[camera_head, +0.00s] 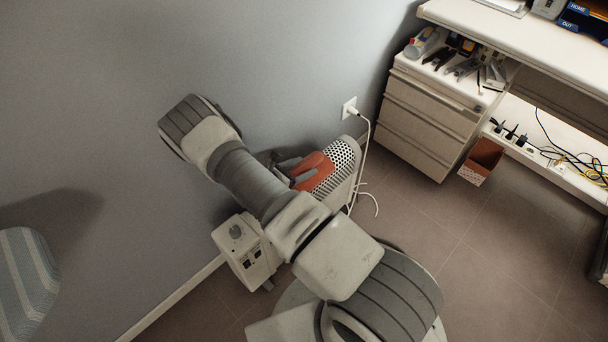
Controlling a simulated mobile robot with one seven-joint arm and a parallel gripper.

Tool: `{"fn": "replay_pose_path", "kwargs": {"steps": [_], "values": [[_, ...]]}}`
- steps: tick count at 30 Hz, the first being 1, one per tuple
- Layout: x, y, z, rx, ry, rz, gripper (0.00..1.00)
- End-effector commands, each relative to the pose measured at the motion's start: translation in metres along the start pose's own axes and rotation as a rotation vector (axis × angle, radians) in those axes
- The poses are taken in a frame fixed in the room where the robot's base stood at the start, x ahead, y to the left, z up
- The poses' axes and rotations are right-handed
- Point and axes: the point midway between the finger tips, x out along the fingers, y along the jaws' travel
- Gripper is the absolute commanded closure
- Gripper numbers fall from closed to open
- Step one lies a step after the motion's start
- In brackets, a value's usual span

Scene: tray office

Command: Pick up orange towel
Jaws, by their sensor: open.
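An orange-red piece (313,170), which looks like the orange towel, lies over the top of a white heater-like unit (340,160) with a perforated panel by the wall. My arm crosses in front of this unit and hides its left part and perhaps some of the towel. A dark grey shape borders the orange piece on its left; I cannot tell what it is. My gripper is not visible; the arm's far joint points up and left, and what lies beyond it is hidden.
A white cord runs from a wall socket (349,108) down by the unit. A drawer cabinet (428,115) holding tools stands right, below a desk (530,35). A red-brown bin (482,160) stands beside it. Striped fabric (25,285) shows at left.

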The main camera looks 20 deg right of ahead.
Motion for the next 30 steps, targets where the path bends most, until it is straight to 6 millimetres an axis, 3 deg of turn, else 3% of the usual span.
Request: {"fn": "replay_pose_path", "kwargs": {"steps": [3, 15, 30], "values": [[-0.0008, 0.0002, 0.0005, 0.000, 0.000, 0.001, 0.30], [-0.0011, 0.0002, 0.0005, 0.000, 0.000, 0.001, 1.00], [-0.0033, 0.0005, 0.0060, 0.001, -0.001, 0.001, 1.00]]}}
